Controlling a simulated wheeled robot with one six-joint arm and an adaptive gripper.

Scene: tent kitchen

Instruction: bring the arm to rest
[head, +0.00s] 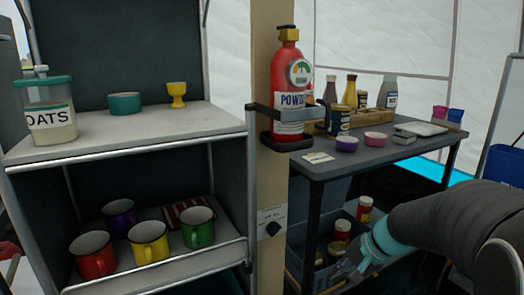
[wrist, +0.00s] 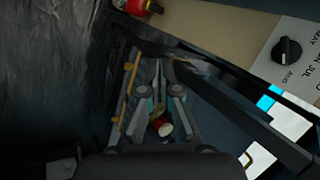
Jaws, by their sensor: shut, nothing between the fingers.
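My gripper (head: 345,270) is low at the right of the head view, below the grey table and in front of the lower shelf with jars. In the wrist view my gripper (wrist: 158,72) has its fingers together, with nothing between them. A red jar with a pale lid (wrist: 161,127) shows below and behind the fingers there. My arm reaches in from the right edge of the head view.
A post (head: 268,200) carries a red extinguisher (head: 289,85). The grey table (head: 375,155) holds bottles and bowls. Jars (head: 342,230) stand on its lower shelf. At left, a shelf unit (head: 125,150) holds several mugs (head: 149,243) and an oats jar (head: 48,110).

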